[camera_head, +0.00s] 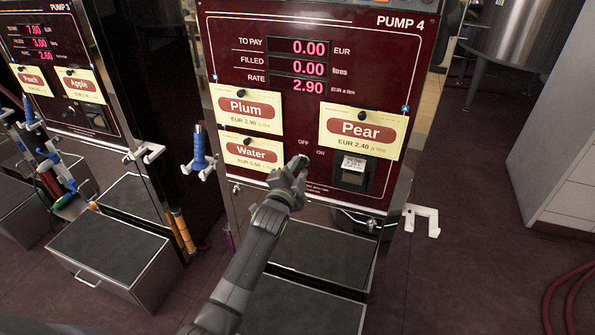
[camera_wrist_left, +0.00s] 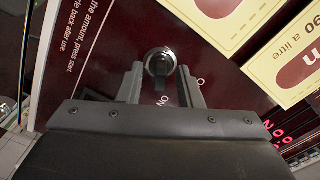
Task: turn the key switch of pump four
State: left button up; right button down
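Pump four's dark red panel (camera_head: 300,20) is in the middle of the head view. Its displays read 0.00 to pay, 0.00 filled and a rate of 2.90. My left gripper (camera_head: 300,163) is at the lower middle of this panel, just left of the OFF and ON labels, and covers most of the key switch there. In the left wrist view the key switch (camera_wrist_left: 160,63) is a round metal ring with a dark key part. My left gripper (camera_wrist_left: 161,80) is open, one finger on each side of the switch, with gaps visible. My right gripper is not in view.
Cards for Plum (camera_head: 246,109), Water (camera_head: 252,152) and Pear (camera_head: 361,130) are on the panel around the gripper. A blue nozzle (camera_head: 199,148) hangs at the left edge, and an empty white holder (camera_head: 421,219) is at the right. Pump 3 stands further left.

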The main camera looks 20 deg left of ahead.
pick_arm(q)
jog(key=shift+c, duration=0.4)
grip_shut()
jog(key=shift+f+n, duration=0.1)
jog(key=shift+n, duration=0.8)
jog(key=shift+n+b, duration=1.35)
jog(key=shift+n, duration=3.65)
